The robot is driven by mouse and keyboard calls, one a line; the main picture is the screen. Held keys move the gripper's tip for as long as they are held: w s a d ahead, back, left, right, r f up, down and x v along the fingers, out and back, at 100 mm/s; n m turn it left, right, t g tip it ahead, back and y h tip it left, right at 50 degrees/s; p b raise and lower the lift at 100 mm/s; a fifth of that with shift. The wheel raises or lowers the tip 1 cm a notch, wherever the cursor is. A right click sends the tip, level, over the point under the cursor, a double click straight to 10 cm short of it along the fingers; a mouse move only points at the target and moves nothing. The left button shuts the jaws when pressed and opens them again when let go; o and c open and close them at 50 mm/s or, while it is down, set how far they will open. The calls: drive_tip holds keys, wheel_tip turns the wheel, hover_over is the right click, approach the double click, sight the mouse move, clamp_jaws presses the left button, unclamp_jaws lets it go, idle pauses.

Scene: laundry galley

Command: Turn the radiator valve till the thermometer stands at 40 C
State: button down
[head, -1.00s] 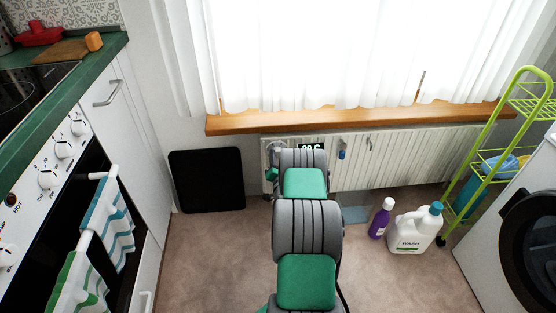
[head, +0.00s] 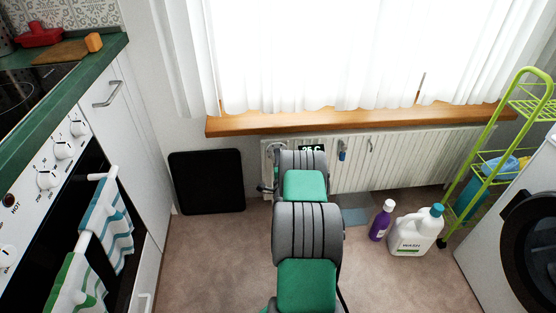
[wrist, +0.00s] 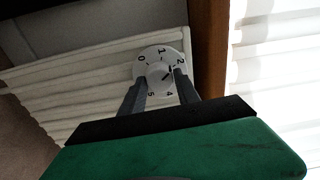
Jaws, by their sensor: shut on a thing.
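The radiator valve (wrist: 153,52) is a white round dial with black numbers, seen in the wrist view. My gripper (wrist: 160,77) has its two dark fingers on either side of the central knob, shut on it. The knob's dark pointer mark is turned toward the 2. In the head view the valve (head: 272,147) shows only partly, at the radiator's left end behind my arm. The thermometer (head: 311,149) is a small black display with pale digits, partly covered by my arm. It seems to read 25 C or 35 C; the first digit is unclear.
The white radiator (head: 420,160) runs under the wooden sill (head: 380,118) and curtains. A black panel (head: 207,181) leans on the wall at left. A purple bottle (head: 381,222) and white detergent jug (head: 415,234) stand on the floor at right, near a green rack (head: 487,157).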

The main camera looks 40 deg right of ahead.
drive_tip(key=shift+m, duration=1)
drive_tip(key=c, duration=0.9)
unclamp_jaws()
drive_tip(key=v, duration=0.7)
drive_tip(key=shift+s+a, duration=0.25)
drive_tip(key=shift+s, duration=0.1)
